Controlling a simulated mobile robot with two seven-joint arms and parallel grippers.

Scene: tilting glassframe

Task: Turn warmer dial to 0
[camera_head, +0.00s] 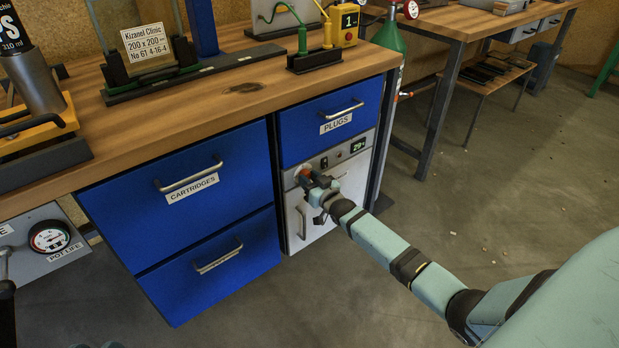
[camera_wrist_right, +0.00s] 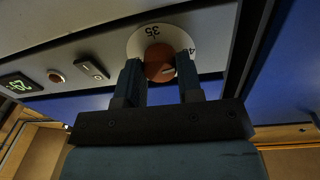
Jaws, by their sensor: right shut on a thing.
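The warmer (camera_head: 367,147) is a grey and white unit below the PLUGS drawer, with a green-lit display (camera_head: 358,145) that seems to read 29. Its dial has an orange-brown knob (camera_wrist_right: 159,62) in front of a white round scale (camera_wrist_right: 140,38); "35" and part of a number starting with 4 show in the right wrist view. My right gripper (camera_wrist_right: 160,68) is shut on the knob, one finger on each side. In the head view the gripper (camera_head: 308,178) mostly covers the dial, and 0 on the scale cannot be seen. My left gripper is not in view.
A white warmer door with a handle (camera_head: 302,222) is below the dial. Blue drawers (camera_head: 195,205) labelled CARTRIDGES stand to the left under the wooden benchtop (camera_head: 240,90). A green bottle (camera_head: 388,38) stands to the right. The floor (camera_head: 500,190) at right is mostly clear.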

